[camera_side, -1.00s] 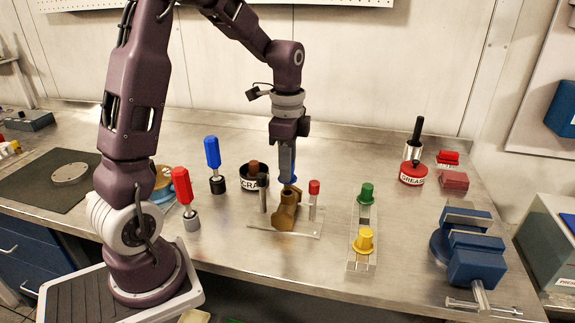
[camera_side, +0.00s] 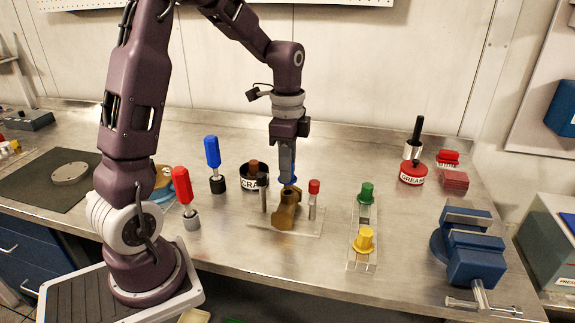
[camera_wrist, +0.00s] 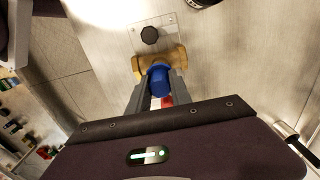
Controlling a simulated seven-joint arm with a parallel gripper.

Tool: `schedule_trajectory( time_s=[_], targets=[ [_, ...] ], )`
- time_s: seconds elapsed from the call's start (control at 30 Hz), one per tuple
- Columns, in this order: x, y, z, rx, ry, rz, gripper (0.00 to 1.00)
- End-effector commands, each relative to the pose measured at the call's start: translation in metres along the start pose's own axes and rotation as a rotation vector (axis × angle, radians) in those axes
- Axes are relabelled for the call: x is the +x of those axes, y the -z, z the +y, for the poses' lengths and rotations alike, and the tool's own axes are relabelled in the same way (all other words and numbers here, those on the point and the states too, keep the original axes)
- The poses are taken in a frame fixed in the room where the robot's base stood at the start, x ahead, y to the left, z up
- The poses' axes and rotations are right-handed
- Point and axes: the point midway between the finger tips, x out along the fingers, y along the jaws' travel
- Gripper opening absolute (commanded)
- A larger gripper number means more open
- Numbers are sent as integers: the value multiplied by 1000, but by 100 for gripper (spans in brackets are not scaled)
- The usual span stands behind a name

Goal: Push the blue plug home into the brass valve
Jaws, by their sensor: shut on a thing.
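The brass valve (camera_side: 286,213) stands on a clear plate (camera_side: 255,226) in the middle of the bench; it also shows in the wrist view (camera_wrist: 176,55). My gripper (camera_side: 288,178) points straight down over the valve's top opening. It is shut on the blue plug (camera_wrist: 159,80), seen between the two fingers in the wrist view. In the side view only a bit of blue shows at the fingertips, right at the valve's mouth. How deep the plug sits in the valve is hidden by the fingers.
A red-topped pin (camera_side: 313,190) stands close right of the valve and a grey post (camera_side: 264,194) close left. A rack with green (camera_side: 366,193) and yellow (camera_side: 363,240) plugs is to the right. Blue (camera_side: 213,160) and red (camera_side: 183,190) handled tools stand left. A blue vise (camera_side: 470,255) is far right.

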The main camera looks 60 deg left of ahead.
Motion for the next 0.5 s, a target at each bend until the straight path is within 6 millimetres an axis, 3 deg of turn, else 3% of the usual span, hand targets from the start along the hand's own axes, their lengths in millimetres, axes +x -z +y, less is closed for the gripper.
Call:
schedule_trajectory(
  time_s=[0.5],
  targets=[
    [13,0,0,0,-1,0,0]
  ],
)
